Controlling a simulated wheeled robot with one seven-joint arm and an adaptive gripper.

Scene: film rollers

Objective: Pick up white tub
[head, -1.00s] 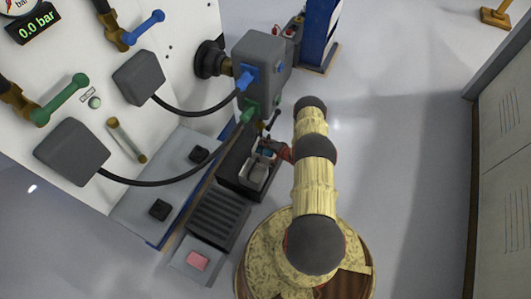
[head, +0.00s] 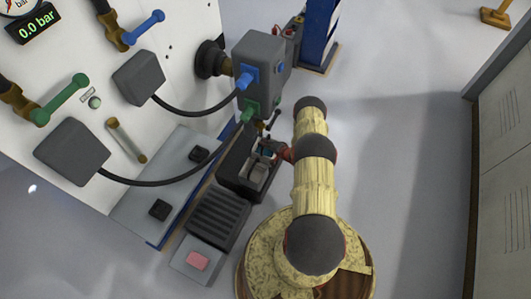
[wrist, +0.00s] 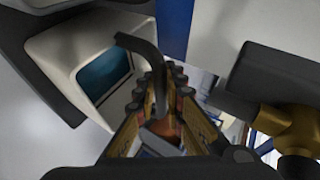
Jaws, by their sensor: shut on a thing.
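In the head view my gripper (head: 276,151) is small, at the bin's right side.
A grey box with blue and green plugs (head: 262,70) stands just behind the bin. Cables run left to the white panel (head: 60,75). Floor to the right is clear up to a grey cabinet (head: 500,190).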

